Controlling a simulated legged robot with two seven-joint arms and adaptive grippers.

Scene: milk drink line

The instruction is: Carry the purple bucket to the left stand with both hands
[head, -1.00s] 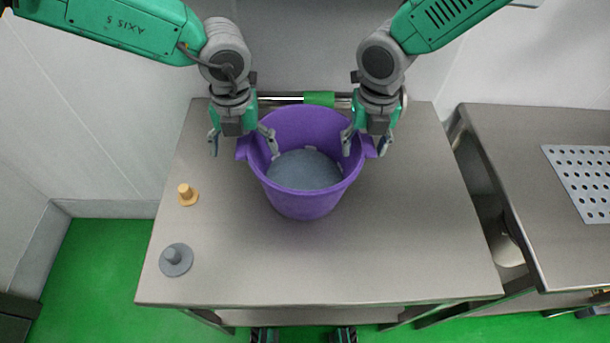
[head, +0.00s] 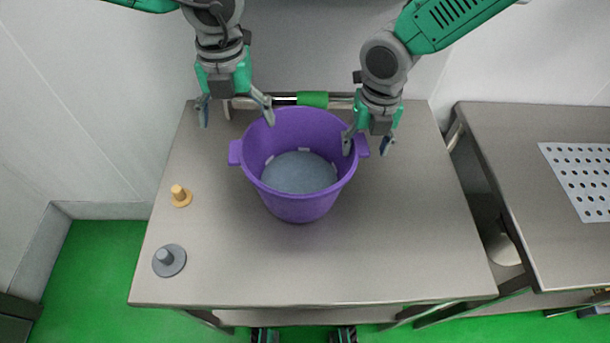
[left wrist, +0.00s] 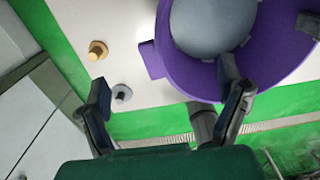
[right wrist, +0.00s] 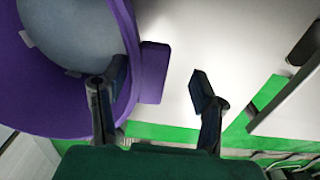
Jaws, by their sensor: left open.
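The purple bucket (head: 305,205) stands upright on a steel table (head: 400,270), with a grey disc-like surface (head: 299,172) inside it. My left gripper (head: 236,112) is open and empty, up and behind the bucket's left handle (head: 236,152). In the left wrist view that handle (left wrist: 152,60) shows beyond the spread fingers. My right gripper (head: 367,143) is open around the right rim, one finger over the inside and one outside the right handle (head: 362,146). In the right wrist view the handle (right wrist: 154,72) lies between its spread fingers. Contact cannot be told.
A tan knob (head: 180,196) and a grey knob (head: 168,260) stand at the table's left side. A second steel table (head: 500,150) with a perforated plate (head: 585,180) stands to the right across a gap. The table's front is clear.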

